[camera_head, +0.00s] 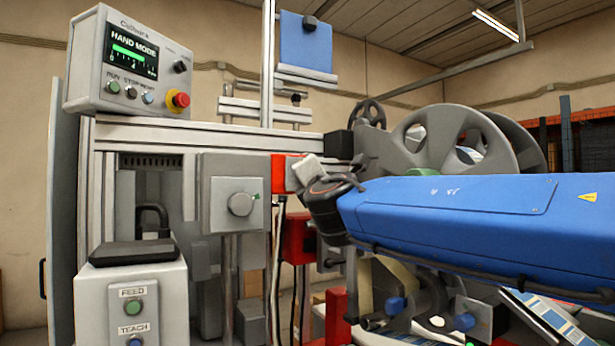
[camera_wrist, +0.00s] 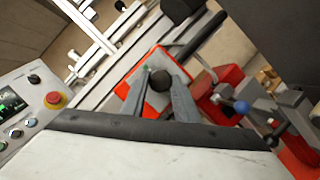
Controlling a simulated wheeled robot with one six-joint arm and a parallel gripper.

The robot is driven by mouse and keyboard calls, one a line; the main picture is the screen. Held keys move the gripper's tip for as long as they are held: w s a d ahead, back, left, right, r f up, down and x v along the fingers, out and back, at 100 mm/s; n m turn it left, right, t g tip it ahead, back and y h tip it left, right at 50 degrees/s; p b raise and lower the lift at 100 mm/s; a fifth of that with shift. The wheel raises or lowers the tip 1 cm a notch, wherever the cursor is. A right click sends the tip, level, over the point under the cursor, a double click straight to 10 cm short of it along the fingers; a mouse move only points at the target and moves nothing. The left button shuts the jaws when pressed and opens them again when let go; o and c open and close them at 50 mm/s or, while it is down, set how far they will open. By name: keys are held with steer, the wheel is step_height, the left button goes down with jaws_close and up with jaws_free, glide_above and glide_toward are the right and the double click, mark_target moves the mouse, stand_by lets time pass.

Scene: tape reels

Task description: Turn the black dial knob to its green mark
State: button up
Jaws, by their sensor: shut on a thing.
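A round black dial knob (camera_wrist: 160,79) sits on a grey plate with a red surround (camera_wrist: 157,57) in the wrist view. My gripper (camera_wrist: 161,86) has its two grey fingers on either side of the knob and is shut on it. A small pale green spot (camera_wrist: 147,70) shows faintly beside the knob; the knob's pointer cannot be made out. In the head view the red unit (camera_head: 279,172) shows at the left of my gripper's pale end (camera_head: 306,170), and the black knob is hidden there.
A grey box with a large grey knob (camera_head: 241,203) stands left of the red unit. A control panel (camera_head: 130,62) with a screen and a red stop button (camera_head: 178,100) sits at upper left. Large grey reels (camera_head: 425,140) stand behind my blue arm. Cables hang below the red unit.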

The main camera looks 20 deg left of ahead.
steer(key=shift+f+n, duration=0.1)
steer(key=shift+n, duration=0.2)
steer(key=o, duration=1.1)
steer(key=shift+c, duration=0.2)
steer(key=shift+d, duration=0.1)
steer(key=v, duration=1.7)
steer(key=shift+f, duration=0.2)
steer(key=shift+s+d, duration=0.1)
steer(key=shift+s, duration=0.1)
